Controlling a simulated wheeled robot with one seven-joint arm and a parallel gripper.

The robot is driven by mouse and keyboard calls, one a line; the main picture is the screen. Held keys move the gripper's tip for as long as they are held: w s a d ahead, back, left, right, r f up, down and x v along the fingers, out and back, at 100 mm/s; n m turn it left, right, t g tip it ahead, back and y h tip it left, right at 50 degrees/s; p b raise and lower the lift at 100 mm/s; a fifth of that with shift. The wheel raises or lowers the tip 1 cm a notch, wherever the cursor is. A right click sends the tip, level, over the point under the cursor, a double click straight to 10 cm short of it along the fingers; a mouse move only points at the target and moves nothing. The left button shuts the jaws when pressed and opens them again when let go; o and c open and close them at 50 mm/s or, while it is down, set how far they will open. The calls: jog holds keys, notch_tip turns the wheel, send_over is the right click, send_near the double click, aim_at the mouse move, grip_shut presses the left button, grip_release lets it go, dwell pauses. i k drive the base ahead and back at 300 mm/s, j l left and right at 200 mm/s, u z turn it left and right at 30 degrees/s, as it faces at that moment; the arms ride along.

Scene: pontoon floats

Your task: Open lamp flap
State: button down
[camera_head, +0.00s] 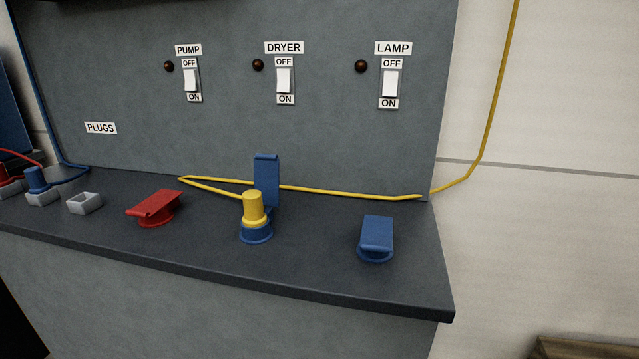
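Below the LAMP label (393,48), a blue flap (377,232) lies shut over a round blue socket base (375,256) at the right of the dark counter. Its raised lip faces the front. What is under the flap is hidden. My gripper is not in view.
A yellow plug (253,207) stands in the middle blue socket (256,234), whose blue flap (266,180) is upright. Its yellow cable (340,191) runs behind the lamp flap. A red flap (156,206) is shut at left. The counter around the lamp flap is clear.

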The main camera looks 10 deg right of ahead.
aim_at(377, 236)
jog(key=i+j+u, duration=0.1)
jog(key=u, duration=0.4)
jog(key=i+j+u, duration=0.2)
jog(key=u, duration=0.3)
